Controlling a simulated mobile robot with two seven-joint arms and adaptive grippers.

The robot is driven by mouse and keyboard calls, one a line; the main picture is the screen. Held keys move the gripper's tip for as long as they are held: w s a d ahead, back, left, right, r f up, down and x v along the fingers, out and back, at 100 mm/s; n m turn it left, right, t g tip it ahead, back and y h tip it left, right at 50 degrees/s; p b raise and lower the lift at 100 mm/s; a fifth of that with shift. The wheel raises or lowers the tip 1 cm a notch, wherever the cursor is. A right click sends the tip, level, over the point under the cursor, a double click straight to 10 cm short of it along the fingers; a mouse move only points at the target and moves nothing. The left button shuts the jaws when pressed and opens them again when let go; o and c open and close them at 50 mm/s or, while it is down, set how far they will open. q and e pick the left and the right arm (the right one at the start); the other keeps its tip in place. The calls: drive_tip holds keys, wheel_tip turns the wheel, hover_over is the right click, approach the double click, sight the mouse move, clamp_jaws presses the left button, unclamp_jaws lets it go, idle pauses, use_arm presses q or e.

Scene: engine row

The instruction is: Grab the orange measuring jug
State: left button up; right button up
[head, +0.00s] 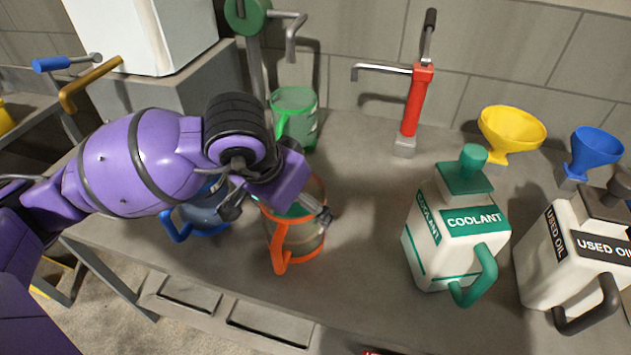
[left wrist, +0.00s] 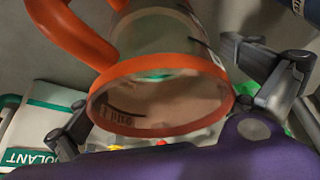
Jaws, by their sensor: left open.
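The orange measuring jug (head: 305,243) stands on the grey workbench (head: 360,290). It has a clear body, an orange rim and an orange handle facing the front of the bench. My left gripper (head: 277,211) is over the jug's upper part, its fingers spread to either side, and hides part of the rim. In the left wrist view the jug's rim (left wrist: 160,65) lies between the open fingers of my left gripper (left wrist: 170,115), with the handle at upper left. I cannot tell whether either finger touches the jug. My right gripper is not in view.
A blue jug (head: 205,212) stands close on the left, partly behind my arm. A green jug (head: 297,110) is behind. The coolant container (head: 455,228), used oil container (head: 575,255), yellow funnel (head: 511,125) and blue funnel (head: 597,143) stand right. Bench between jug and coolant is clear.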

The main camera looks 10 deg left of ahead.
use_arm(q)
drive_tip(key=shift+f, duration=0.35)
drive_tip(key=shift+c, duration=0.5)
drive_tip(key=c, duration=1.7)
drive_tip(key=shift+o, duration=0.2)
drive_tip(key=shift+w+r, duration=0.1)
drive_tip(key=shift+r, duration=0.15)
